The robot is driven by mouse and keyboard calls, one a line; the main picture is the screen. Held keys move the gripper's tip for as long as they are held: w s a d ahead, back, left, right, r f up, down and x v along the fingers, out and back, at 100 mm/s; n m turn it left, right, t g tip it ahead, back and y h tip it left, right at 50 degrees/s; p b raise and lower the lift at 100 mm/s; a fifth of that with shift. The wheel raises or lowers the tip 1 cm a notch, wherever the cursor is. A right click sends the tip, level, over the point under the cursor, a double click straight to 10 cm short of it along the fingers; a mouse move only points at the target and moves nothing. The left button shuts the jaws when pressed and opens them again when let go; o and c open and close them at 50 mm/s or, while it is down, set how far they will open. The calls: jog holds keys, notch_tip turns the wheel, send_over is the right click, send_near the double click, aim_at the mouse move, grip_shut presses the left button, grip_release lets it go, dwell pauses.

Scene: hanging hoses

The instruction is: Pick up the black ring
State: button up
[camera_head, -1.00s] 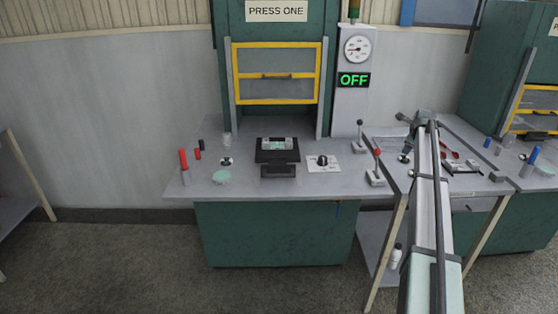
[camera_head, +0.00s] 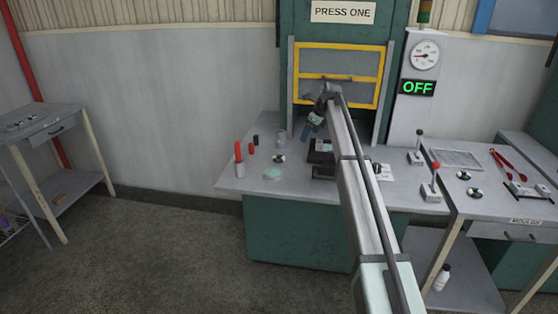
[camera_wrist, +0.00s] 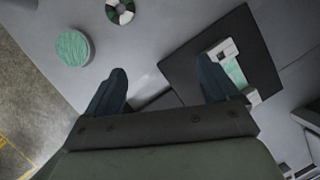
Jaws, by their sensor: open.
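My gripper (camera_head: 312,122) is above the press bench, left of the arm's long link. In the wrist view my gripper (camera_wrist: 162,72) is open, its two dark fingers apart with nothing between them. A small round piece with dark and pale parts (camera_wrist: 121,11) is cut by the top edge of the wrist view, beyond the fingers. It looks like the small round piece on the bench in the head view (camera_head: 278,158). I cannot tell for certain that it is the black ring. My gripper is apart from it.
A pale green disc (camera_wrist: 73,47) lies left of the fingers. A black plate (camera_wrist: 180,62) with a pale green and white insert is under the right finger. Levers (camera_head: 434,190) stand at the right.

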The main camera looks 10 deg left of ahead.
jog(key=g, duration=0.1)
send_near(281, 159)
jog(key=shift+n, duration=0.3)
jog(key=x, duration=0.3)
jog(key=w+x, duration=0.1)
jog(key=x, duration=0.5)
jog(key=shift+w+a+r, duration=0.15)
jog(key=shift+a+r, duration=0.15)
jog(key=shift+a, duration=0.05)
jog(key=shift+c, duration=0.3)
jog(key=c, duration=1)
jog(key=shift+r, duration=0.1)
jog(key=shift+c, duration=0.2)
